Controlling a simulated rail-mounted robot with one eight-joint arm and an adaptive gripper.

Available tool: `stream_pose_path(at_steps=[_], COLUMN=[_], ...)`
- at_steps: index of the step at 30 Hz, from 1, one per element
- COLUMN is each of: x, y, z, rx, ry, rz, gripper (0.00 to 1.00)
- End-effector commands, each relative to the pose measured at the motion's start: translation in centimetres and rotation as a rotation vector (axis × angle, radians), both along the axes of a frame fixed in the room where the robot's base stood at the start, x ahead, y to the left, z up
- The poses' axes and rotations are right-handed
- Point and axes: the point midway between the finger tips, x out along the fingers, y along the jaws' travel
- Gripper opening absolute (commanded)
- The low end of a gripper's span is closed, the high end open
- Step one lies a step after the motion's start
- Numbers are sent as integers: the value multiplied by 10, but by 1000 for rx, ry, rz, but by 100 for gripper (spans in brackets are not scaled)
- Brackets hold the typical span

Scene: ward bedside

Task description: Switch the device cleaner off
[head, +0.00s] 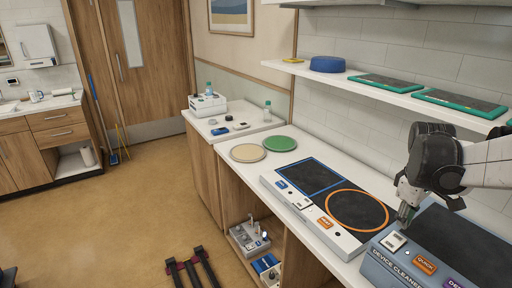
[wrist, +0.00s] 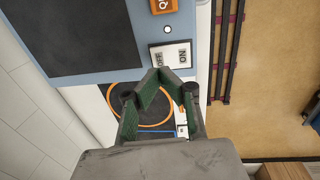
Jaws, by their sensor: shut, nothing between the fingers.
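The device cleaner (head: 388,268) is a blue-grey box with a dark top at the lower right of the head view. I cannot tell which side is pressed. A small pale round lamp (wrist: 167,29) sits beside the switch. My gripper (head: 405,219) is shut and empty, its green-padded fingertips (wrist: 162,74) right by the switch edge. Contact cannot be told.
An orange QUICK button (head: 425,265) and a purple button (head: 453,283) are on the same panel. A unit with a blue square and an orange ring (head: 357,210) stands beside the cleaner. A wall shelf (head: 390,98) with green-edged trays hangs above the counter.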

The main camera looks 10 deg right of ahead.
Motion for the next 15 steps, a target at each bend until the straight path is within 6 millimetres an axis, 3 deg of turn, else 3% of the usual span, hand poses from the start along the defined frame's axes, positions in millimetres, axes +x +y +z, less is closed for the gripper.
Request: stream_pose_path(at_steps=[7,15], x=[1,2], y=[-4,-5], z=[-33,-48], rx=[0,0], ry=[0,0], rz=[0,1], gripper=[0,0])
